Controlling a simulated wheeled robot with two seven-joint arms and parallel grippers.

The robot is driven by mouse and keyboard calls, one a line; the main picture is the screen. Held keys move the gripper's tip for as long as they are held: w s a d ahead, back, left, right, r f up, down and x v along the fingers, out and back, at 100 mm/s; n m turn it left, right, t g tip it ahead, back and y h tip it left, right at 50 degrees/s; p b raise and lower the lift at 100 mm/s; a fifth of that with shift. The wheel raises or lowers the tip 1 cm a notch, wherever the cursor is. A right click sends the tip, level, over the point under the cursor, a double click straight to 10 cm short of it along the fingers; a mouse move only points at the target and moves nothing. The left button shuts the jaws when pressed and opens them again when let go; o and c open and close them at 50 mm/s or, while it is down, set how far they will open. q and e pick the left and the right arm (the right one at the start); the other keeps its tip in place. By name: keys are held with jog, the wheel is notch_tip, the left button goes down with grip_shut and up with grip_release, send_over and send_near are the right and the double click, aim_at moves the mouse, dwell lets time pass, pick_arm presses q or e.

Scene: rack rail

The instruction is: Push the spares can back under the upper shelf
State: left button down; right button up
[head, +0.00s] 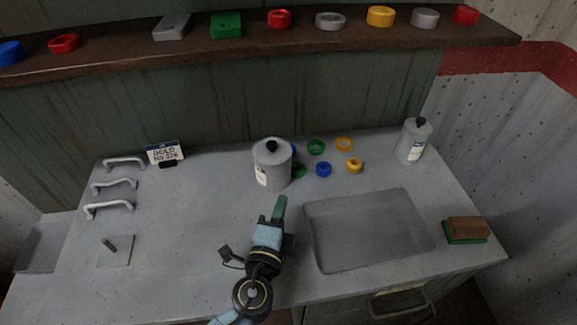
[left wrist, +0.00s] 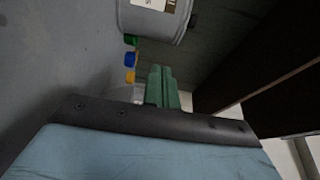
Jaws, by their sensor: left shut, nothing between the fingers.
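A grey can (head: 271,172) with a black knob and a white label stands upright on the worktop, below the upper shelf's front in the picture. A similar can (head: 414,143) stands at the back right; I cannot read either label in the head view. My left gripper (head: 280,204) is shut and empty, its green fingers together just in front of the middle can. In the left wrist view a labelled can (left wrist: 155,18) shows at the top, beyond the closed green fingertips (left wrist: 161,70). The brown upper shelf (head: 345,40) runs across the back. My right gripper is not in view.
Handles (head: 109,208) and a sign (head: 165,153) are on the left.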

aim_at(273, 165)
pick_arm(q)
jog(key=shift+w+d, duration=0.1)
jog(key=shift+w, duration=0.35)
jog(key=shift+w+d+r, duration=0.1)
jog(key=shift+w+d, duration=0.05)
jog(key=shift+w, duration=0.45)
jog(key=shift+w+d+r, duration=0.1)
jog(key=shift+w, duration=0.45)
jog(key=w, duration=0.2)
jog(key=w+d, duration=0.1)
jog(key=w, duration=0.1)
jog(key=shift+w+f, duration=0.1)
jog(key=shift+w, duration=0.85)
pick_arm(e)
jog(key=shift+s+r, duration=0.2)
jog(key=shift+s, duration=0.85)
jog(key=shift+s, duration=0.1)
